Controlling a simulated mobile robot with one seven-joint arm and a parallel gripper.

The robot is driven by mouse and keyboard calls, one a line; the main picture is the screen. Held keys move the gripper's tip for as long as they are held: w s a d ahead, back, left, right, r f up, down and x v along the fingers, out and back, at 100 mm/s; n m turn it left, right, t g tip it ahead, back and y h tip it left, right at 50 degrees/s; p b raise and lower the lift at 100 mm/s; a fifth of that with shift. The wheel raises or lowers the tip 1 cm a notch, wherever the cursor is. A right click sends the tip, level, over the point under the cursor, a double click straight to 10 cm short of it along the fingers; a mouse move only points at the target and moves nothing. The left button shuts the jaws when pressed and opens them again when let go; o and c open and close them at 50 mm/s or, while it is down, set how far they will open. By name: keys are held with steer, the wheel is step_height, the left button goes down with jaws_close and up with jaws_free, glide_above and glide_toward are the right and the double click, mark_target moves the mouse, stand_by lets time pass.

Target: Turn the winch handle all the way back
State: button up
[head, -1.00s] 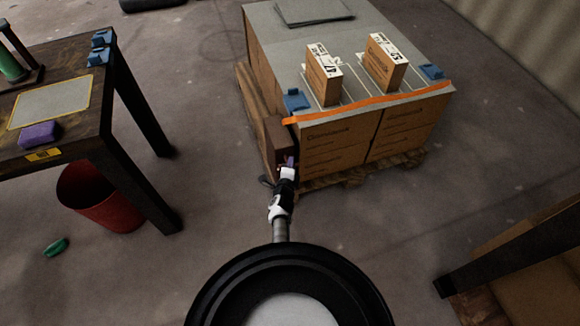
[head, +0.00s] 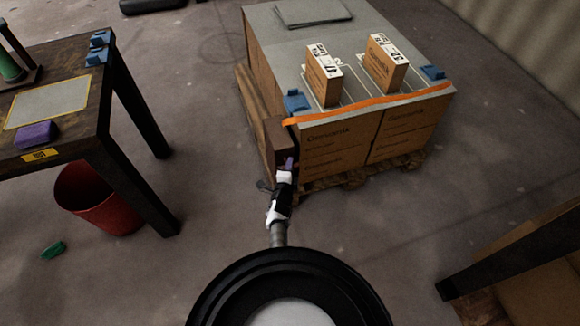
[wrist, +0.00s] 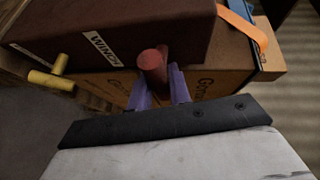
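The brown winch box (wrist: 120,28), with a white WINCH label (wrist: 103,48), fills the upper left of the wrist view. In the head view the box (head: 278,140) is at the near left corner of the carton stack. The red grip of the winch handle (wrist: 152,64) sticks out below the box. My gripper (wrist: 160,92) has its purple fingers close together on both sides of this grip and appears shut on it. The fingers partly hide the grip's lower part. In the head view my gripper (head: 288,163) is at the box's near face; the handle is too small to make out there.
A yellow peg-like part (wrist: 50,78) is left of the grip. Cartons (head: 335,150) stand on a pallet with an orange strip (head: 370,104) along the top edge. A dark table (head: 95,125) and red bin (head: 98,198) are left. Floor between is clear.

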steer(key=o, duration=0.4)
steer(key=p+v, duration=0.5)
steer(key=v, duration=0.8)
steer(key=shift+s+a+r, duration=0.15)
steer(key=shift+s+r, duration=0.05)
steer(key=shift+s, duration=0.15)
